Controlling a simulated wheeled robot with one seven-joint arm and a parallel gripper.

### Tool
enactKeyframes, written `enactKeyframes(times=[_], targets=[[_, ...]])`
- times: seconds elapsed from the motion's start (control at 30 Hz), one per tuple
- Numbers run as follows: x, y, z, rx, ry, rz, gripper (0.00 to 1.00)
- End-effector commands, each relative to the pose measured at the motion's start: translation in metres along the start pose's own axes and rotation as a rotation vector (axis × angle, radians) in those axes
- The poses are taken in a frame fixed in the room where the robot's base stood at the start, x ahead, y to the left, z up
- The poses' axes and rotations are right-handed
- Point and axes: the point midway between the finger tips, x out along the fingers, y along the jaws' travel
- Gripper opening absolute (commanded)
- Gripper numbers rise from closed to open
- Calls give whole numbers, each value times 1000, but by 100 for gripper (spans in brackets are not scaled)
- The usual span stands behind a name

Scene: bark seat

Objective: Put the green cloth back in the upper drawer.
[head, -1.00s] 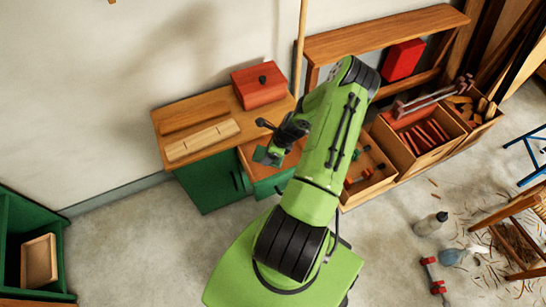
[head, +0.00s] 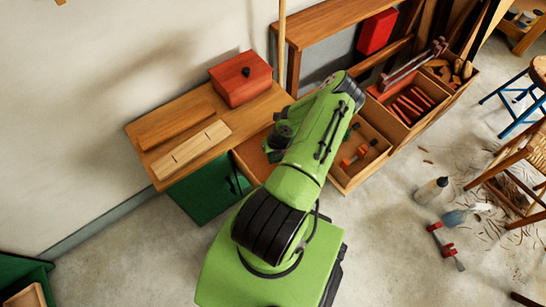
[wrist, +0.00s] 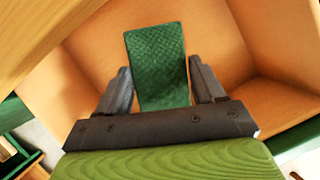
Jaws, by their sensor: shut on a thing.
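The green cloth (wrist: 158,65), a flat textured rectangle, is between the fingers of my gripper (wrist: 161,90) in the wrist view. My gripper is shut on it. Beyond it are the bare wooden walls and floor of the open upper drawer (wrist: 212,42). The cloth points into the drawer; I cannot tell whether it touches the floor. In the head view the drawer (head: 250,158) is pulled out from under the bench top, above the green cabinet front. My arm hides the cloth, the fingertips and part of the drawer there.
The wooden bench top (head: 185,115) holds a red box (head: 241,78) with a dark knob and pale wooden strips (head: 187,150). A crate with orange-handled tools (head: 360,150) stands close right of my arm.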

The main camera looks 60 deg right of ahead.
Motion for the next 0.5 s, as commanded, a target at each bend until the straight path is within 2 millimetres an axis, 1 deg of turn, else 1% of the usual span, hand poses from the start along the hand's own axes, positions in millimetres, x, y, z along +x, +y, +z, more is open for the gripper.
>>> enactKeyframes(times=[0.03, 0.17, 0.33, 0.4, 0.5], targets=[[11, 0, -4, 1, -1, 0, 44], [23, 0, -9, 0, -1, 0, 44], [54, 0, -23, 0, -1, 1, 44], [58, 0, -24, 0, -2, 0, 44], [56, 0, -23, -2, -2, -1, 44]])
